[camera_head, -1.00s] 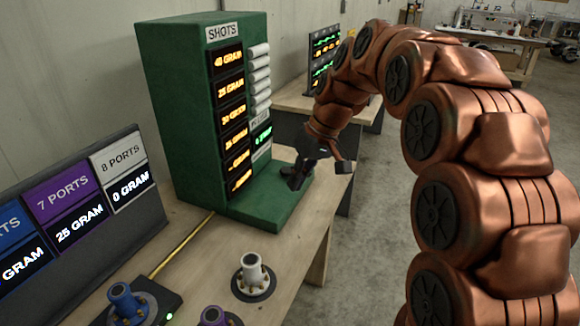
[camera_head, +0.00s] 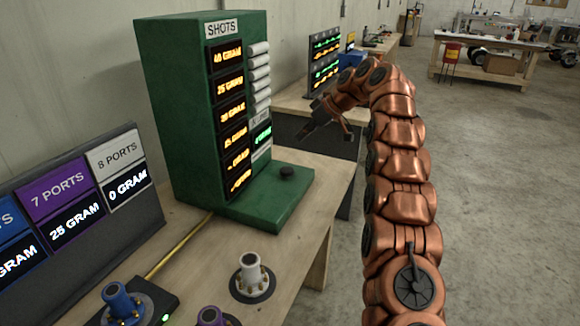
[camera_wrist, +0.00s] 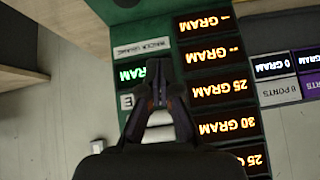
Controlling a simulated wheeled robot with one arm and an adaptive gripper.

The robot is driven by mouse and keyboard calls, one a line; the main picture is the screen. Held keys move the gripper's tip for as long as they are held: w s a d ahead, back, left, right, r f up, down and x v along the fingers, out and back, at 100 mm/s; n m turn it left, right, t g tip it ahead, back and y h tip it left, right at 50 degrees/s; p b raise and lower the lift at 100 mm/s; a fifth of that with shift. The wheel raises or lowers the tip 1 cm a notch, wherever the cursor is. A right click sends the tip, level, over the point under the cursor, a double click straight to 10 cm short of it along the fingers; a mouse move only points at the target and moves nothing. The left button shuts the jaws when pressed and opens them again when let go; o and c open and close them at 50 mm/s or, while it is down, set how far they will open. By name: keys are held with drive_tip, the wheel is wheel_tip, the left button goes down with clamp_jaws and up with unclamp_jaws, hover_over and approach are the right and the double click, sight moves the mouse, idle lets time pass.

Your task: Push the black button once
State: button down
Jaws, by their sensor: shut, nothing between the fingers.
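The black button (camera_head: 287,171) is a small round knob on the flat green base of the green SHOTS machine (camera_head: 170,110). My gripper (camera_head: 303,134) is shut and empty, above the button and slightly to its right in the head view, clearly apart from it. In the wrist view, my gripper (camera_wrist: 158,70) points at the machine's front panel with its lit gram displays (camera_wrist: 215,90). A dark round part of what looks like the button (camera_wrist: 127,3) shows at the wrist view's top edge.
White, purple and blue ports (camera_head: 252,275) stand on the wooden table (camera_head: 205,255) in front of the machine. A sign board (camera_head: 80,200) with gram displays leans at left. Another table with a monitor (camera_head: 324,60) stands behind. Open floor lies right.

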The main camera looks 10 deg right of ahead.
drive_tip(key=w+d+f+n, duration=0.2)
drive_tip(key=w+f, duration=0.1)
drive_tip(key=shift+d+t, duration=0.25)
drive_tip(key=shift+t, duration=0.05)
hover_over(287, 170)
drive_tip(key=f, duration=0.7)
drive_tip(key=shift+s+d+b, duration=0.3)
drive_tip(key=shift+s+d, duration=0.05)
drive_tip(key=shift+w+a+f, duration=0.1)
drive_tip(key=shift+f, duration=2.05)
drive_tip(key=shift+f, duration=0.1)
drive_tip(key=shift+f+b, duration=0.9)
drive_tip(key=shift+b, duration=0.75)
